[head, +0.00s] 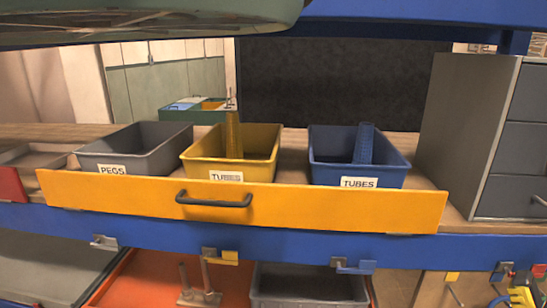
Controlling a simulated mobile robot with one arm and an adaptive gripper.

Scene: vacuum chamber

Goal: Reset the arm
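My arm and my gripper do not show in the head view. A yellow drawer front (330,204) with a dark handle (213,200) stands ahead at mid-height. Behind it are a grey bin (135,150) labelled PEGS, a yellow bin (205,150) labelled TUBES, and a blue bin (335,150) labelled TUBES. A yellow tube (234,136) stands upright in the yellow bin. A blue tube (364,144) stands, slightly tilted, in the blue bin. The grey bin's inside looks empty as far as it shows.
A blue shelf beam (150,222) runs below the drawer, with another blue beam (400,12) overhead. A grey drawer cabinet (468,130) stands at right. Below are an orange surface (140,280) and a dark grey bin (310,285). A green box (190,116) stands behind.

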